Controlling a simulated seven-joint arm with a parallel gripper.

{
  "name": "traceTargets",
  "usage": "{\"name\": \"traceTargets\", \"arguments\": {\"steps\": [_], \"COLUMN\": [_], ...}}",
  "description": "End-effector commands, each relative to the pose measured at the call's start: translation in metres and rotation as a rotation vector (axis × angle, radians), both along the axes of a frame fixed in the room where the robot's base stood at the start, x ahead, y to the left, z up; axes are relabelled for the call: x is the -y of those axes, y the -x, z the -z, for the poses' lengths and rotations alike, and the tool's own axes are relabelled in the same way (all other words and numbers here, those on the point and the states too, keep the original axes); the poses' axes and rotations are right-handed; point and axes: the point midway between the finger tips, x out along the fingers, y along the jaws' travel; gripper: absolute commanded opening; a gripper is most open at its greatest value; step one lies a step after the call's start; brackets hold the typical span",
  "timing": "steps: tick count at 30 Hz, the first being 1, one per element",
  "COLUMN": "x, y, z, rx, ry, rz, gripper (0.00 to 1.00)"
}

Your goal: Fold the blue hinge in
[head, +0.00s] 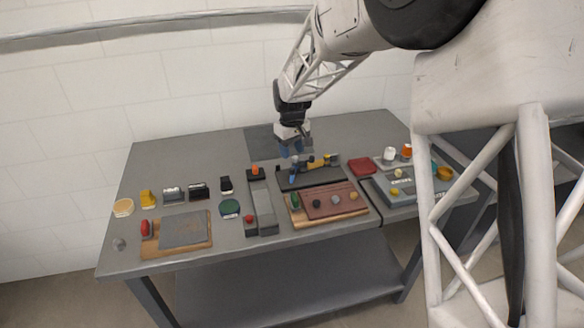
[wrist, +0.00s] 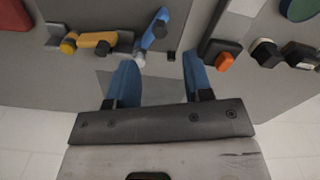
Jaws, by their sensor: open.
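In the head view the blue part (head: 293,171) sits at the left end of the yellow part (head: 318,162), on a dark plate. My gripper (wrist: 158,75) has two blue fingers, spread apart with nothing between them. In the head view my gripper (head: 291,151) hangs just behind and above the blue hinge. The wrist view shows the hinge ahead of the fingers, not between them.
A dark block with an orange knob (wrist: 224,61) lies right of the fingers in the wrist view. A wooden board with a reddish-brown plate (head: 328,201) lies in front of the hinge. A red pad (head: 362,166) lies to its right. Bare table (head: 180,155) shows at the back left.

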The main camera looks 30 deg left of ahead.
Motion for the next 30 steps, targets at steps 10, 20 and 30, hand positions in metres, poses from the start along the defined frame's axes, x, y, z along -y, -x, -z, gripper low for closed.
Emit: {"name": "traceTargets", "arguments": {"steps": [10, 20, 30], "x": [0.0, 0.0, 0.0], "y": [0.0, 0.0, 0.0], "z": [0.037, 0.068, 0.072], "rx": [-0.002, 0.0, 0.0], "ry": [0.001, 0.001, 0.0], "rz": [0.0, 0.0, 0.0], "gripper": [0.47, 0.47, 0.47]}}
